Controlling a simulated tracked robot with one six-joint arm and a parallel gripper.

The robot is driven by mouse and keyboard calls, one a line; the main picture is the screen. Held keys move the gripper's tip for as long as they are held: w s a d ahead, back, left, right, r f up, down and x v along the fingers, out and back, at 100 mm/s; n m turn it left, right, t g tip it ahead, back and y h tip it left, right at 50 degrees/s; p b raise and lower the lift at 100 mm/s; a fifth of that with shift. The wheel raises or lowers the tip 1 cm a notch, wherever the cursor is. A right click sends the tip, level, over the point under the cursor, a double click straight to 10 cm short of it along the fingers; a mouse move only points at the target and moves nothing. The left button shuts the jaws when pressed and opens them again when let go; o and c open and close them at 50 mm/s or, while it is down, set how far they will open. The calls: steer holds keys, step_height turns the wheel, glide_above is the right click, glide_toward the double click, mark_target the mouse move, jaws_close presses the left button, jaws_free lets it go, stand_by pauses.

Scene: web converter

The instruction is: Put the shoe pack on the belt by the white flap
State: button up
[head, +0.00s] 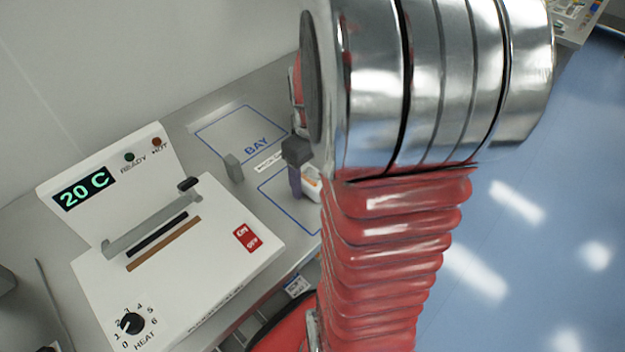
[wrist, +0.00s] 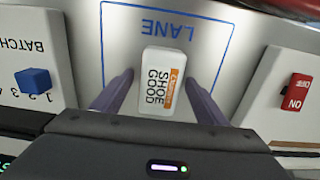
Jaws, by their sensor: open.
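The shoe pack (wrist: 160,84), a small white pack with an orange band and the words SHOE GOOD, lies inside the blue LANE outline in the wrist view. In the head view only a piece of a white and orange pack (head: 312,186) shows beside my finger. My gripper (wrist: 160,88) is open, with one purple finger on each side of the pack and a gap to each. In the head view my gripper (head: 296,180) is low over the table, partly hidden by my arm. I cannot make out the belt or the white flap.
A white heat sealer (head: 180,260) with a 20 C display stands on the left. A BAY outline (head: 240,130) is empty, with a small grey block (head: 233,168) near it. In the wrist view, a BATCH unit (wrist: 30,60) and a red-switch unit (wrist: 285,90) flank the lane.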

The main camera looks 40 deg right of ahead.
mark_target(311, 175)
steer(key=shift+c, duration=0.2)
steer(key=c, duration=1.3)
steer(key=shift+r, duration=0.1)
step_height(311, 175, up, 10)
steer(key=shift+f, duration=0.1)
